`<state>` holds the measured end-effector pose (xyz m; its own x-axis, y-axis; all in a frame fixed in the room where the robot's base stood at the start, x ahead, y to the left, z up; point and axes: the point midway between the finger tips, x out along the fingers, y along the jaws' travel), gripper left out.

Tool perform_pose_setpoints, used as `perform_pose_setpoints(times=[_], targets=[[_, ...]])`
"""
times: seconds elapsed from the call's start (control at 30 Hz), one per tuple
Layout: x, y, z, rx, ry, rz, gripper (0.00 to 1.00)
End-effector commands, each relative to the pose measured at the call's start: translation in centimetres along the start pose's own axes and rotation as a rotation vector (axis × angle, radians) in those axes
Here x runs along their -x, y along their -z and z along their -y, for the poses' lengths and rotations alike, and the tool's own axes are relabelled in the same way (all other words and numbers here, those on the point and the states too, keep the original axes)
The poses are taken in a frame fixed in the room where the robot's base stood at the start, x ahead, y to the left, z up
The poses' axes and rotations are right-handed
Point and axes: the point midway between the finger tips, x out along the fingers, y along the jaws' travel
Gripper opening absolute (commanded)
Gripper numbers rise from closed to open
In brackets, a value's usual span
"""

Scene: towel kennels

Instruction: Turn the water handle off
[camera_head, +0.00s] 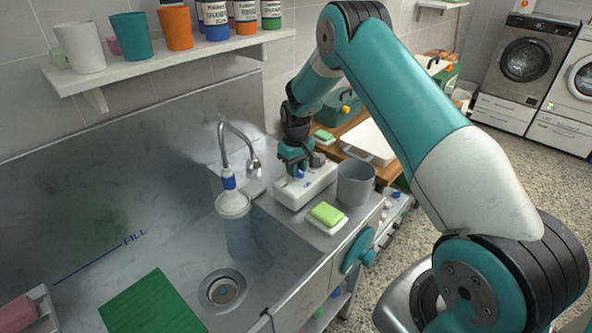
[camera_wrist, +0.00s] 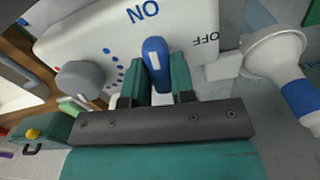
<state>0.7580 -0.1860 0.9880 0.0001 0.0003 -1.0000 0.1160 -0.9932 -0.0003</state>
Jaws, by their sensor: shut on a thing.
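The water control is a white box (camera_head: 308,188) on the counter right of the sink. In the wrist view this white box (camera_wrist: 100,35) carries upside-down ON and OFF labels and a grey knob (camera_wrist: 80,80). Its blue handle (camera_wrist: 155,52) stands between my fingers, with its tip below ON and left of OFF. My gripper (camera_wrist: 160,70) is shut on the handle, which looks nearer the left finger. In the head view my gripper (camera_head: 296,164) is over the box and mostly hides the handle. A translucent bluish column (camera_head: 239,242) shows below the shower head (camera_head: 233,204).
A grey cup (camera_head: 356,184) and a green sponge (camera_head: 327,213) on a white dish stand close right of the box. The curved tap (camera_head: 224,150) is to its left. The sink holds a drain (camera_head: 222,291) and a green sheet (camera_head: 152,305). A shelf (camera_head: 180,58) with cups hangs above.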

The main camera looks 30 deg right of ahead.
Motion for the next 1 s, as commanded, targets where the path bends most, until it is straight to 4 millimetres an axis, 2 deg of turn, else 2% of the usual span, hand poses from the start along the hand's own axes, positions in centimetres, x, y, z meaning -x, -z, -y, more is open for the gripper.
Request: perform_pose_setpoints(times=[1.0], targets=[[-0.09,0.01,0.03,-0.947,0.0,0.0,0.0]])
